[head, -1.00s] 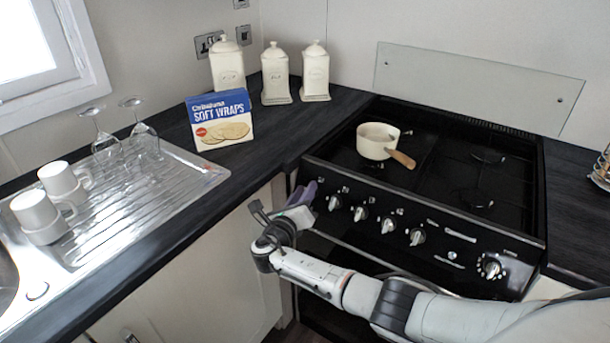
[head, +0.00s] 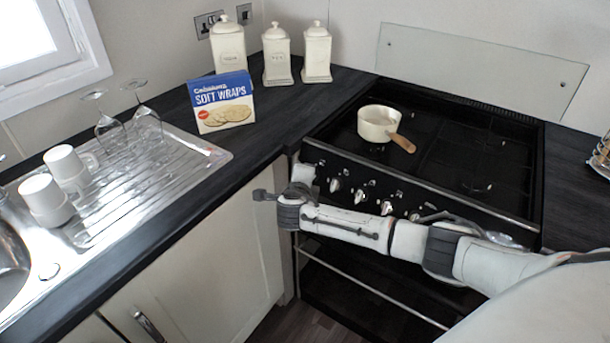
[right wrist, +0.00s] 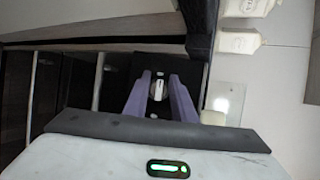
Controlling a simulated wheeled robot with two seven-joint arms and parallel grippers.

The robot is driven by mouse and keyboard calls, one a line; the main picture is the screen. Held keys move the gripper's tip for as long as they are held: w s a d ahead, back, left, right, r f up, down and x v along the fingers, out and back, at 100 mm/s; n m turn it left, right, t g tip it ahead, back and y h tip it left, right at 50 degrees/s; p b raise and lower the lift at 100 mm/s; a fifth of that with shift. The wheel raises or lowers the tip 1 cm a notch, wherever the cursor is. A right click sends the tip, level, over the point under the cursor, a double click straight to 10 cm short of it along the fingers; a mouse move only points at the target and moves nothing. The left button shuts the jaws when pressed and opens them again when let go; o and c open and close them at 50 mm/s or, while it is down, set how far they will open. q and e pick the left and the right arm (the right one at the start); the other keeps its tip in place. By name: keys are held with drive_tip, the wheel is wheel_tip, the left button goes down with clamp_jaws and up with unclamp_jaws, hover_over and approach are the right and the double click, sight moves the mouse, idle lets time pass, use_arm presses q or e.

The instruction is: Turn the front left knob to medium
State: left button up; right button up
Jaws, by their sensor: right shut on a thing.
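The black stove front (head: 430,197) carries a row of pale knobs. In the head view a knob (head: 335,184) shows just right of my right gripper (head: 303,173), with further knobs (head: 361,195) to its right. My right wrist hides the gripper's fingertips there. In the right wrist view the purple fingers of my right gripper (right wrist: 160,84) are shut on a pale stove knob (right wrist: 157,91), one finger on each side. The knob's pointer setting cannot be read. My left gripper is not in view.
A cream saucepan (head: 378,122) with a wooden handle stands on the hob. An oven rail (head: 375,287) runs below my right forearm. A soft wraps box (head: 222,103), canisters (head: 277,55), and a drainer (head: 150,180) with glasses and mugs stand left.

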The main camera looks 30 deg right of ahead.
drive_tip(key=n+g+y, duration=0.1)
drive_tip(key=n, duration=0.2)
drive_tip(key=shift+w+r+n, duration=0.1)
drive_tip(key=shift+r+n, duration=0.05)
drive_tip(key=shift+n, duration=0.25)
drive_tip(key=shift+o, duration=0.2)
drive_tip(key=shift+n+g+y, duration=0.3)
drive_tip(key=shift+n+g, duration=0.2)
drive_tip(key=shift+n, duration=0.3)
drive_tip(key=shift+f+n, duration=0.25)
drive_tip(key=shift+n, duration=0.05)
drive_tip(key=o, duration=1)
drive_tip(key=shift+c, duration=0.2)
drive_tip(key=shift+s+a, duration=0.1)
drive_tip(key=shift+s, duration=0.1)
drive_tip(key=v, duration=1)
drive_tip(key=shift+r, duration=0.15)
drive_tip(key=shift+a, duration=0.15)
